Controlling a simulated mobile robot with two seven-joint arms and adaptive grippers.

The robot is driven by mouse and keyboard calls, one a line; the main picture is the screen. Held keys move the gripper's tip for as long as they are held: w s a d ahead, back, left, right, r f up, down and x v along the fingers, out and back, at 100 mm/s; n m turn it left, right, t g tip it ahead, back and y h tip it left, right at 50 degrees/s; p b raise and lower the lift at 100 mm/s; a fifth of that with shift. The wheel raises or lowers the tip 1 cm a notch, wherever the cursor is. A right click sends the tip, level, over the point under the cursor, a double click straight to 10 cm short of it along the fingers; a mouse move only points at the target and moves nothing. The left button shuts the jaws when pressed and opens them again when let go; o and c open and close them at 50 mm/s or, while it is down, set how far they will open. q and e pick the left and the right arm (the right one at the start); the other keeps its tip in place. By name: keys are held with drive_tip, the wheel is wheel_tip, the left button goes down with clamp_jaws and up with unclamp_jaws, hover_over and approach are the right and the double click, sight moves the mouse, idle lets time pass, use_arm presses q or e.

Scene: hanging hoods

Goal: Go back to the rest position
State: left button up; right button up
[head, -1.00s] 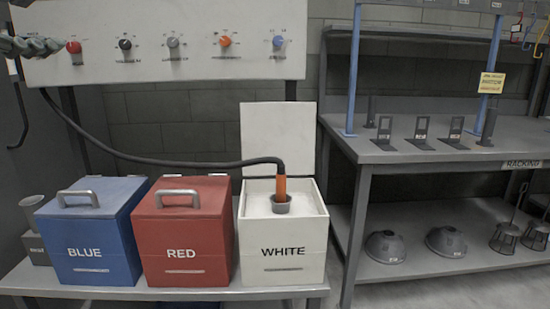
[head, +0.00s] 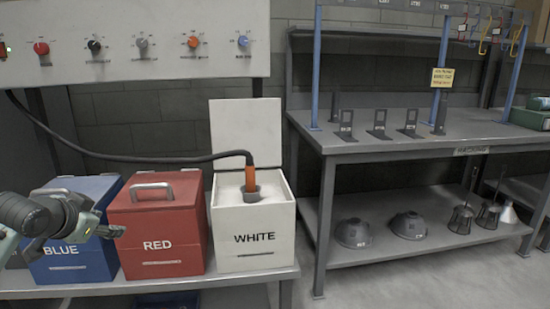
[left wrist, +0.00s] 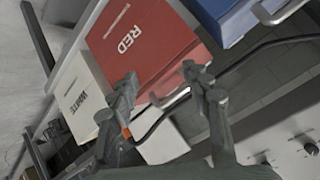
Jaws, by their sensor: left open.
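My left gripper (head: 112,231) comes in from the left in the head view, in front of the blue box (head: 75,258) and close to the red box (head: 158,235). In the left wrist view its two fingers (left wrist: 160,88) are spread apart with nothing between them. The red box also shows there (left wrist: 140,45), beyond the fingers, with the blue box (left wrist: 232,18) at the top right. My right gripper is in neither view.
The white box (head: 253,240) stands open, with a black hose ending in an orange nozzle (head: 250,178) in it. A panel of knobs (head: 140,45) is above. A grey racking table (head: 400,145) on the right has hoods (head: 352,233) on its lower shelf.

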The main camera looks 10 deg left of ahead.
use_arm(q)
drive_tip(key=s+d+f+n+g, duration=0.1)
drive_tip(key=s+d+f+g, duration=0.3)
drive_tip(key=f, duration=0.8)
drive_tip(key=s+d+f+t+h, duration=0.1)
drive_tip(key=s+d+f, duration=0.3)
drive_tip(key=f, duration=0.8)
drive_tip(key=s+d+f+n+g, duration=0.15)
drive_tip(key=s+f, duration=0.45)
drive_tip(key=f, duration=0.6)
drive_tip(key=s+d+f+g, duration=0.3)
drive_tip(key=s+d+f, duration=0.6)
drive_tip(key=s+f, duration=0.1)
drive_tip(key=shift+s+f+m+h, duration=0.25)
drive_tip(key=shift+s+m+h, duration=0.15)
drive_tip(key=shift+s, duration=0.3)
